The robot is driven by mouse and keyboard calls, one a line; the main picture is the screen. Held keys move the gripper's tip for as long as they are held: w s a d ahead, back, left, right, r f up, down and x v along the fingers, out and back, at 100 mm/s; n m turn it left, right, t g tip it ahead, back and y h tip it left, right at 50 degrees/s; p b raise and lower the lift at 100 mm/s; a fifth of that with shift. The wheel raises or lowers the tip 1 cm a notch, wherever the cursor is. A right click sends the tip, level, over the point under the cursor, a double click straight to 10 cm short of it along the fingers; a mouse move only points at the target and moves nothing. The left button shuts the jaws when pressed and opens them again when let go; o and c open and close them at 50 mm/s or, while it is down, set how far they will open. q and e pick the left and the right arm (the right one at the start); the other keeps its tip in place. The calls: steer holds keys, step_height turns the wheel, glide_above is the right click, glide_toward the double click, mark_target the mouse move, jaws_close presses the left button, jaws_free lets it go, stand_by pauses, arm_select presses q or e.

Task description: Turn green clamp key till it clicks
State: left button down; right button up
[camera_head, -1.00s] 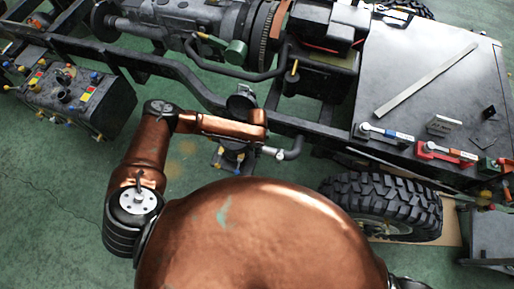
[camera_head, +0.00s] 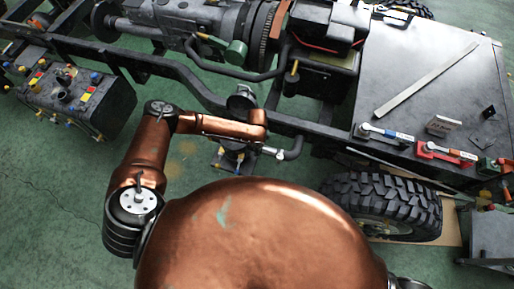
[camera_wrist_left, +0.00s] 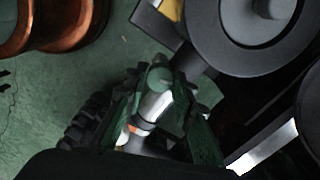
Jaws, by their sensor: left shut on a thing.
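In the left wrist view, a green-capped part with a short silver barrel (camera_wrist_left: 157,104) sits between the dark fingers of my left gripper (camera_wrist_left: 160,92). It appears to be the green clamp key, and the gripper is shut on it. Its lower end is partly hidden by the dark shape at the bottom edge. My right gripper is not seen.
A tire (camera_head: 383,206) stands to the right below a metal deck (camera_head: 435,75) bearing a flat strip and several coloured clamps. A dark control box (camera_head: 75,98) is at left. A large round dark part (camera_wrist_left: 245,25) is close to the gripper. Green floor is open at lower left.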

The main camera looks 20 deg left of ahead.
arm_select(q)
steer(key=m+p, duration=0.1)
steer(key=m, duration=0.1)
steer(key=shift+r+m, duration=0.1)
steer(key=shift+m, duration=0.2)
steer(key=m, duration=0.3)
steer(key=shift+m+p, duration=0.3)
steer(key=m, duration=0.4)
steer(key=shift+m, duration=0.4)
steer(key=c, duration=1.7)
jaws_free()
steer(key=shift+o, duration=0.4)
